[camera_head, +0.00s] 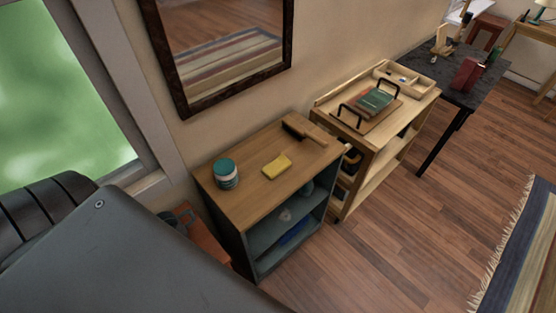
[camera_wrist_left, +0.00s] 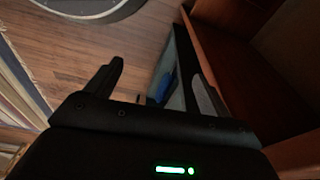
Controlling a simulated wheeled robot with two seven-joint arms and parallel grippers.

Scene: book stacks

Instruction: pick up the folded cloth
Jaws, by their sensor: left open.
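No cloth can be told for certain. A small yellow pad (camera_head: 277,166) lies flat on the wooden top of a low cabinet (camera_head: 240,205); it may be the folded cloth or a sponge. A blue item (camera_head: 295,232) lies on the cabinet's lower shelf, its shape unclear. A blue patch (camera_wrist_left: 163,86) also shows between the fingers in the left wrist view. My left gripper (camera_wrist_left: 155,90) is open, with nothing between its fingertips. In the head view a dark arm link of mine fills the lower left, and that gripper is hidden. My right gripper is in neither view.
Reddish-brown wooden panels (camera_wrist_left: 240,75) are close on the right in the wrist view. Open floor (camera_head: 400,250) lies in front.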

